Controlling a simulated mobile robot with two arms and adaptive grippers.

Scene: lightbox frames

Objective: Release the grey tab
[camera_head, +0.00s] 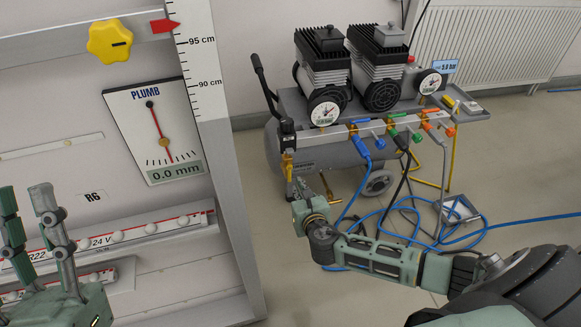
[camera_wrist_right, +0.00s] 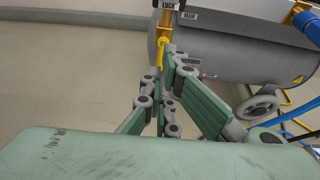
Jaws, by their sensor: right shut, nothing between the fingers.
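I cannot pick out the grey tab for certain. A brass-yellow valve (camera_head: 288,166) sits at the left end of the compressor's manifold, below a dark fitting (camera_head: 287,132). In the right wrist view the yellow valve part (camera_wrist_right: 162,52) hangs under a label reading LOCK (camera_wrist_right: 169,4), with a MAIN label (camera_wrist_right: 189,16) beside it. My right gripper (camera_head: 301,184) is shut and empty just below the valve; its fingertips (camera_wrist_right: 172,50) appear close to the yellow part, but contact cannot be judged. My left gripper (camera_head: 25,199) is open and empty at the lower left.
The compressor tank (camera_head: 340,150) carries two motors, gauges, and blue, green and orange couplings. Blue hoses (camera_head: 400,228) loop on the floor at right. A white panel (camera_head: 90,190) with a plumb gauge (camera_head: 155,130) and yellow knob (camera_head: 110,40) stands at left.

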